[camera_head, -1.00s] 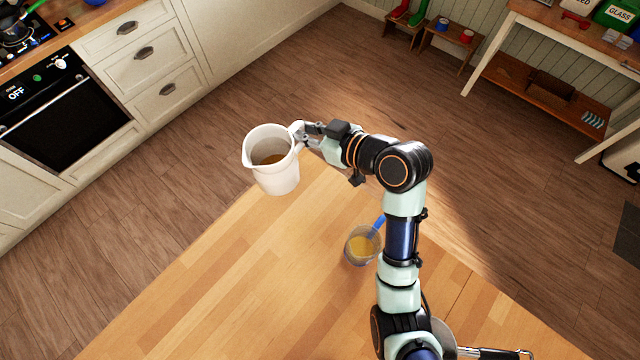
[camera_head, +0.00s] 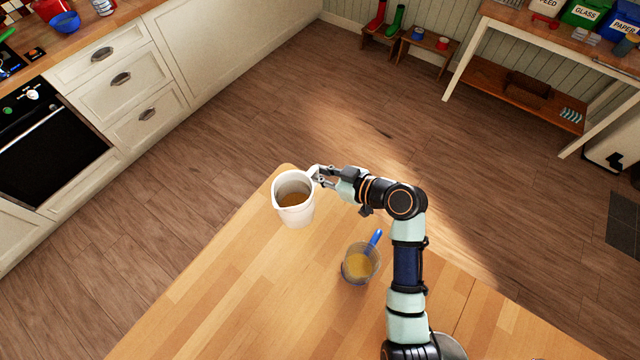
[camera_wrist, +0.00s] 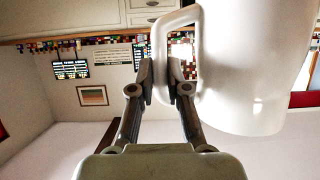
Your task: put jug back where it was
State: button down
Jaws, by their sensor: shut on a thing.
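The white jug (camera_head: 297,212) holds a brown liquid and shows over the far left corner of the wooden island (camera_head: 210,300). My gripper (camera_head: 317,176) is shut on the jug's handle, at the jug's right side. The jug looks close to upright; whether its base touches the wood cannot be told. In the wrist view the jug (camera_wrist: 262,70) fills the right side, and my gripper's fingers (camera_wrist: 160,88) close on its handle. A clear cup (camera_head: 358,268) with yellow-orange contents and a blue utensil stands on the island, right of and nearer than the jug.
The island top left of and in front of the cup is clear. Drawers and an oven (camera_head: 45,150) stand at the left beyond open floor. A white-legged table (camera_head: 470,50) with bins stands at the far right. A low bench (camera_head: 440,52) stands at the back wall.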

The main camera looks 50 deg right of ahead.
jog(key=shift+f, duration=2.5)
jog(key=shift+f+b, duration=0.2)
jog(key=shift+b, duration=0.15)
jog(key=c, duration=1.1)
grip_release()
jog(key=shift+c, duration=0.2)
jog(key=shift+r, duration=0.1)
jog(key=shift+r+p, duration=0.2)
jog(key=shift+p, duration=0.2)
jog(key=p+v, duration=0.3)
jog(key=v, duration=0.8)
jog(key=shift+s, duration=0.45)
jog(key=shift+d, duration=0.1)
